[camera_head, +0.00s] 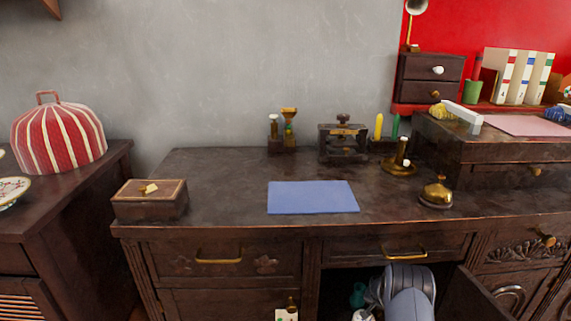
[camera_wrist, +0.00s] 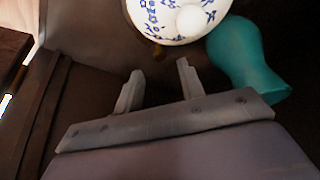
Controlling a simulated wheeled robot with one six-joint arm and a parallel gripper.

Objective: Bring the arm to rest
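My gripper (camera_wrist: 160,70) reaches into the open lower cabinet compartment of the dark wooden desk (camera_head: 230,225). In the wrist view its two grey fingers are apart with nothing between them. Ahead of the fingers is a round white piece with blue flowers and a white knob (camera_wrist: 189,20), cut off by the top edge. A teal vase-like object (camera_wrist: 245,58) stands right of the fingers, close to the right one. In the head view my arm covers much of the opening; the teal object (camera_head: 357,294) shows left of it, with something white below.
An open cabinet door (camera_head: 478,298) stands right of my arm. A drawer front (camera_head: 375,247) lies above the opening. The desk top holds a blue mat (camera_head: 312,197), wooden box (camera_head: 150,200) and brass bell (camera_head: 437,192). A striped tea cosy (camera_head: 60,138) is at left.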

